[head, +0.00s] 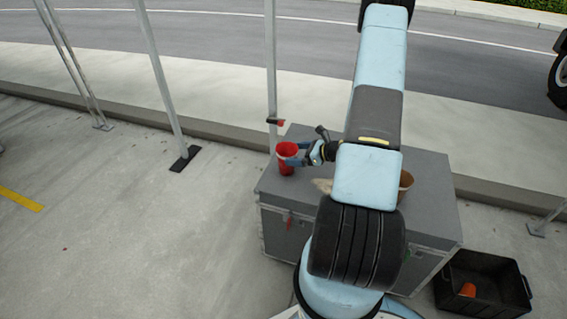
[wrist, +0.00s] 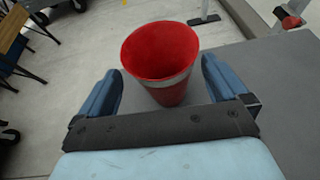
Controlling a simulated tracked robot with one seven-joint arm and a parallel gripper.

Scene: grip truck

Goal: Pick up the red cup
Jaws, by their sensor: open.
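The red cup (head: 286,158) stands upright near the left back edge of a grey case top. It has a pale band around it, and in the wrist view the cup (wrist: 163,62) shows its open, empty-looking mouth. My gripper (head: 297,154) is at the cup's right side in the head view. In the wrist view my gripper (wrist: 163,85) is open, with one blue finger on each side of the cup. A gap shows between each finger and the cup wall.
The grey case (head: 430,195) also carries a brown container (head: 405,182), partly hidden by my arm. A black crate (head: 483,285) with an orange item (head: 467,290) stands on the ground at the right. Metal poles (head: 160,80) rise behind and left of the case.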

